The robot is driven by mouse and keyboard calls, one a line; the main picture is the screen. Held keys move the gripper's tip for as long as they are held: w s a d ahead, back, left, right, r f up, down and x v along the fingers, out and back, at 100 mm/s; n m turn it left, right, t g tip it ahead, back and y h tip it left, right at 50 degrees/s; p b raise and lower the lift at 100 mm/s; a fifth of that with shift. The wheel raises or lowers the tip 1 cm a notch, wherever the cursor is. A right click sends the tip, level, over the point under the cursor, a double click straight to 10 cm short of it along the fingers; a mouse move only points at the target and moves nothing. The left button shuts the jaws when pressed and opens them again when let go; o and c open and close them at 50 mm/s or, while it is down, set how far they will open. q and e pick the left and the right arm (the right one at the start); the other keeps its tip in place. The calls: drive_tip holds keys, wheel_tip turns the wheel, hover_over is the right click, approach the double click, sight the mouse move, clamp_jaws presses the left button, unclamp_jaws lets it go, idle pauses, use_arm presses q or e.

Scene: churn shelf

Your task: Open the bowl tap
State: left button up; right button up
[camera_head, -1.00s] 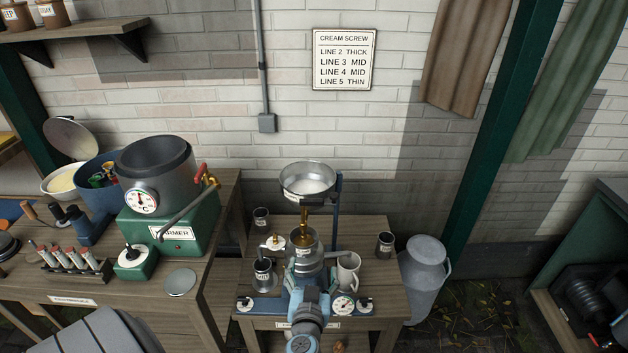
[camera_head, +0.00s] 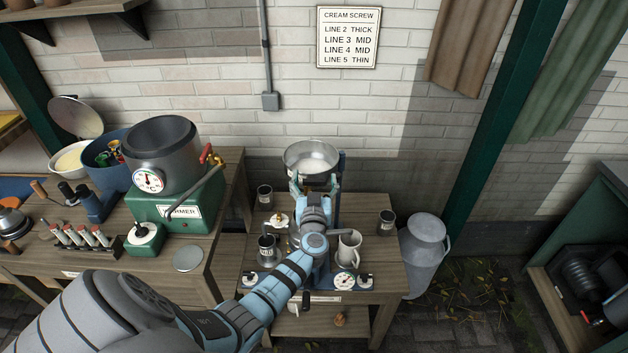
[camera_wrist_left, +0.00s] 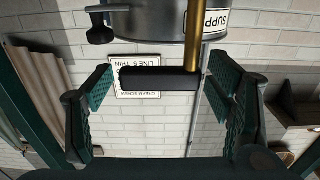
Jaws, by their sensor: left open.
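The steel bowl (camera_head: 311,152) stands on its post above the separator. In the left wrist view, which is upside down, the bowl's wall (camera_wrist_left: 145,22) carries a partly visible label. A brass stem ending in a black bar handle (camera_wrist_left: 160,78) shows against it, apparently the tap lever. My left gripper (camera_head: 314,183) is raised just in front of the bowl. In the wrist view my left gripper (camera_wrist_left: 165,86) is open, with the black bar between its fingers and gaps on both sides. My left arm and hand hide the separator's middle. My right gripper is out of view.
The green warmer (camera_head: 170,208) is on the left bench. A milk churn (camera_head: 424,245) stands at the right. A cream screw sign (camera_head: 348,38) hangs behind.

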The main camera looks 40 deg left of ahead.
use_arm(q)
drive_tip(key=shift+s+a, duration=0.1)
drive_tip(key=c, duration=1.2)
